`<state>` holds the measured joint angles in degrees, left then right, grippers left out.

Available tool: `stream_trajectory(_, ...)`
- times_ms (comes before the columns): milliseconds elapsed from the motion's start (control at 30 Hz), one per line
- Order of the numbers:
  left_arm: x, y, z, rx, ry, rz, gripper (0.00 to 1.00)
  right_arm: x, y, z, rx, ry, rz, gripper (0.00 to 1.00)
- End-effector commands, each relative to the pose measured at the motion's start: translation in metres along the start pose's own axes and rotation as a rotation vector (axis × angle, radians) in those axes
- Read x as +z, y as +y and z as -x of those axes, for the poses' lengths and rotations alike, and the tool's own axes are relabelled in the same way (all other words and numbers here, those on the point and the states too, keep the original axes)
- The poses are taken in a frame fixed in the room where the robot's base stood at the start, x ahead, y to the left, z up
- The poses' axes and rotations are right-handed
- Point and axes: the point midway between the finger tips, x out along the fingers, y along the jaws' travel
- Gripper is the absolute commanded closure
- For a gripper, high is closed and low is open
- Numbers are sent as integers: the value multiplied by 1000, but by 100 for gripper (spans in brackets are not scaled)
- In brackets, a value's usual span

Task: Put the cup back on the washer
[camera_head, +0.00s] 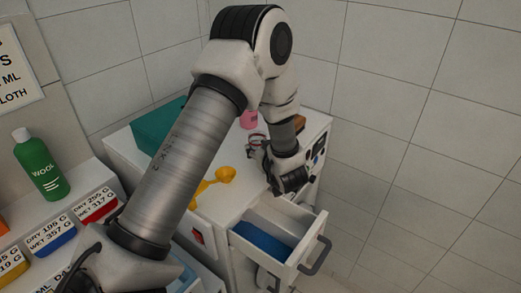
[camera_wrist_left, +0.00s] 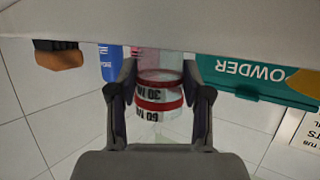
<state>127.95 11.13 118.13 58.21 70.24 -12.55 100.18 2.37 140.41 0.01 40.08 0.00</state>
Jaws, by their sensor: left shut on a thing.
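My left gripper (camera_wrist_left: 160,78) is shut on the clear measuring cup (camera_wrist_left: 158,97), which has red bands marked 30 and 60 ml. The cup sits between the two fingers in the left wrist view, where it appears upside down. In the head view the left gripper (camera_head: 260,155) is over the white top of the washer (camera_head: 220,200), largely hidden by its own wrist. I cannot tell whether the cup touches the top. The right gripper is not in view.
The washer's drawer (camera_head: 311,245) is pulled out, with a blue compartment. A yellow scoop (camera_head: 225,174), pink item (camera_head: 249,120) and teal powder box (camera_head: 158,133) are on the top. A green wool bottle (camera_head: 41,163) and labelled trays (camera_head: 97,205) stand left.

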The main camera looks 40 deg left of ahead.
Motion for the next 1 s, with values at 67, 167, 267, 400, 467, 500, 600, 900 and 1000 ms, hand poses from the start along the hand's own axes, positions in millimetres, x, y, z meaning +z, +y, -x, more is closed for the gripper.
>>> stream_trajectory(67, -2, 0, 0, 0, 0, 1, 89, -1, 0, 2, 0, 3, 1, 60)
stream_trajectory(167, -2, 0, 0, 0, 0, 1, 37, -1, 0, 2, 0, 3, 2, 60)
stream_trajectory(267, -2, 0, 0, 0, 0, 1, 26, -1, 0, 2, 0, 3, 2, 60)
stream_trajectory(400, -3, 0, 1, 1, 1, 1, 26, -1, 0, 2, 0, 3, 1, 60)
stream_trajectory(467, -3, 0, 1, 1, 1, 1, 26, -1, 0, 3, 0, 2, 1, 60)
stream_trajectory(500, -3, 0, 1, 1, 1, 0, 26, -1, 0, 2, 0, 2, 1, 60)
stream_trajectory(600, -2, 2, 8, 3, 2, 0, 26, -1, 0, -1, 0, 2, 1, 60)
stream_trajectory(900, -2, 3, 77, 8, 9, -4, 26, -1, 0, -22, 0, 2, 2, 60)
stream_trajectory(1000, -3, 2, 98, 6, 8, -2, 26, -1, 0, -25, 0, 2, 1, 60)
